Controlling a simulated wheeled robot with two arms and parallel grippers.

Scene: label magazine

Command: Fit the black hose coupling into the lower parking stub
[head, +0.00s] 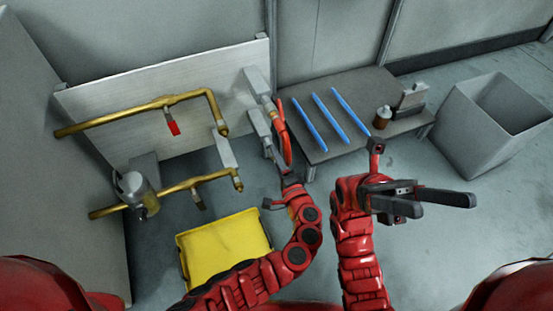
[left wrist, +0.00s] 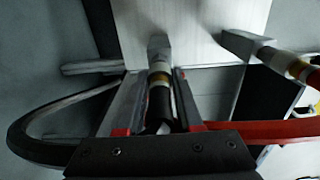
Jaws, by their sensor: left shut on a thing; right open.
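My left gripper (head: 277,161) is shut on the black hose coupling, which shows between the fingers in the left wrist view (left wrist: 158,105). The coupling has a pale and yellow band at its front. It points at the lower parking stub (head: 258,124), a grey block on the pale panel, also in the left wrist view (left wrist: 158,46). Coupling and stub look in line and very close; I cannot tell whether the coupling is seated. The black hose (left wrist: 22,130) loops left. My right gripper (head: 443,204) is open and empty, over the floor to the right.
A red hose (head: 286,140) hangs from the upper stub (head: 257,82), close beside my left gripper. Brass pipes (head: 150,106) run along the panel. A yellow bin (head: 230,245) stands below. A low table (head: 355,88) carries blue rods; a grey bin (head: 470,130) stands right.

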